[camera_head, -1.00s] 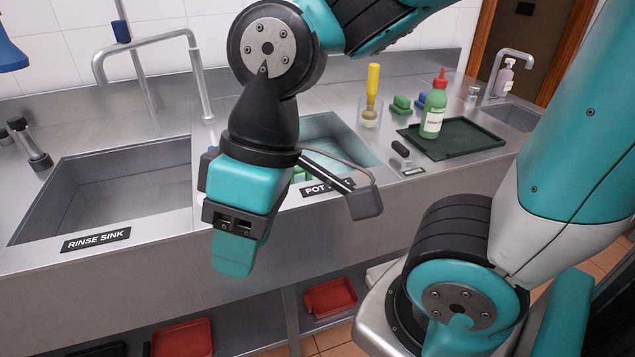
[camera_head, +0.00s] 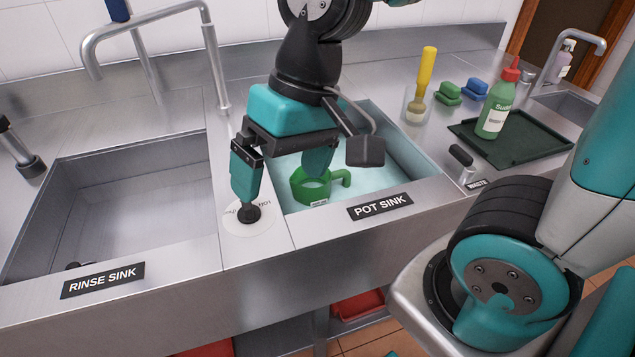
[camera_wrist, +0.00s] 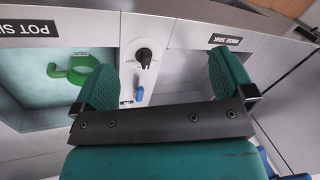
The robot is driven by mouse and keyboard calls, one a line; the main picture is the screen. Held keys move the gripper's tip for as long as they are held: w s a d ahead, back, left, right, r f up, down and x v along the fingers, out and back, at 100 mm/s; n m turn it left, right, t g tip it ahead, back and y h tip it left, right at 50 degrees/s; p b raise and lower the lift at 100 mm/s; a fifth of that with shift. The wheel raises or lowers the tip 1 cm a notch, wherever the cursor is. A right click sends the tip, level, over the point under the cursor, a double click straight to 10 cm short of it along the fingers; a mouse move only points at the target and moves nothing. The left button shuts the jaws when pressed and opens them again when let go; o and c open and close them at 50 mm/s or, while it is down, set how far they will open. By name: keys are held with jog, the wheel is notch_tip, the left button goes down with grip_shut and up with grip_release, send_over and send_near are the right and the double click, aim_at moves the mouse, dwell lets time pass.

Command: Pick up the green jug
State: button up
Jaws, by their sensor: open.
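The green jug (camera_head: 312,186) sits in the pot sink (camera_head: 400,170), with its handle to the right in the head view. One of my fingers hides part of its top there. In the wrist view the jug (camera_wrist: 82,72) lies left of my fingers, its handle pointing left. My gripper (camera_head: 282,180) is open and empty in the head view. One finger is above the divider by the round white label, the other above the jug. In the wrist view the gripper (camera_wrist: 160,82) has its fingers wide apart, with a black knob between them.
The rinse sink (camera_head: 130,215) is empty on the left. A tall faucet (camera_head: 215,60) stands behind the divider. A green bottle (camera_head: 495,110) stands on a dark tray (camera_head: 545,150) at the right. A yellow-handled brush (camera_head: 427,75) and sponges (camera_head: 448,92) are at the back.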

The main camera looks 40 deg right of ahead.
jog(key=w+d+f+m+h+p, duration=0.15)
jog(key=w+d+f+m, duration=0.25)
jog(key=w+d+m, duration=0.75)
jog(key=w+d+f+m+h+p, duration=0.15)
jog(key=w+d+f+m, duration=0.4)
jog(key=m, duration=1.05)
notch_tip(320, 180, down, 16)
jog(key=w+d+p, duration=0.1)
jog(key=p, duration=0.1)
jog(key=shift+g, duration=0.3)
jog(key=c, duration=0.7)
jog(key=shift+r, duration=0.15)
notch_tip(320, 180, up, 20)
jog(key=shift+f+b, duration=0.1)
jog(key=shift+b, duration=0.65)
